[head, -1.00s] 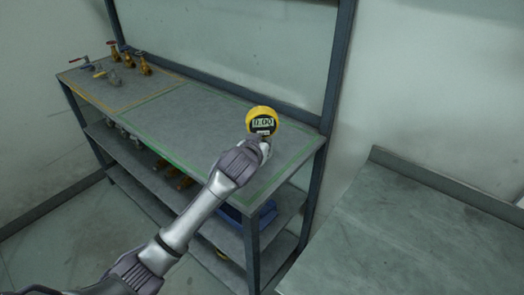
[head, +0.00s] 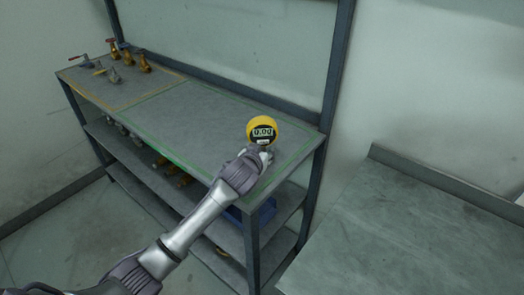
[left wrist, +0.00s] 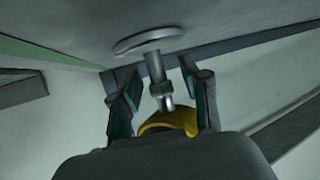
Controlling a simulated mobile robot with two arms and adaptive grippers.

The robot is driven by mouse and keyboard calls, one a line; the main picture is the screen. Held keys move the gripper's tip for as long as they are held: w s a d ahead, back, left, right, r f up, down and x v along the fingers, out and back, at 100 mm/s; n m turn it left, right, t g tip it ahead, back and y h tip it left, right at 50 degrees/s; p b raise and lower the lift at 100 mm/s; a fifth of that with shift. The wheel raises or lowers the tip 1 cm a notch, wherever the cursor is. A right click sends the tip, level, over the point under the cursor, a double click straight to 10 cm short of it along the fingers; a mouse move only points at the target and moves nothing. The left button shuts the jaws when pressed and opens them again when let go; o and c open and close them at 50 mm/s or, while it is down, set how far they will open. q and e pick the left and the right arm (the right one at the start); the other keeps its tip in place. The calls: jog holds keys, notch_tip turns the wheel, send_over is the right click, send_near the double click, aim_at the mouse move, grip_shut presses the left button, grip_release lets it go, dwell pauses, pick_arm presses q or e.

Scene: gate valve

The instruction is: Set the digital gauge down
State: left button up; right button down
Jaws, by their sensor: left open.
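The digital gauge (head: 262,131) has a yellow round case and a lit display reading 0.00. It is upright at the right end of the shelf's top surface, inside the green outline. In the left wrist view, its yellow case (left wrist: 170,122), metal stem and a pale round disc (left wrist: 148,40) against the grey surface show. My left gripper (left wrist: 163,90) is open, its two fingers on either side of the stem with visible gaps. In the head view my left gripper (head: 266,156) is just below the gauge's face, partly hidden by my wrist. My right gripper is not in view.
The metal shelf top (head: 190,122) is clear in the middle. Several valves, including a red-handled one (head: 83,61), stand in the yellow-outlined area at the far left. A blue bin (head: 266,212) and brass parts sit below. A grey table (head: 410,235) stands at the right.

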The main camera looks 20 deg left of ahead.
pick_arm(q)
jog(key=shift+r, duration=0.25)
jog(key=shift+s, duration=0.4)
jog(key=v, duration=1.1)
jog(key=shift+s+r+b, duration=0.1)
jog(key=shift+r+b, duration=0.05)
jog(key=shift+b, duration=0.15)
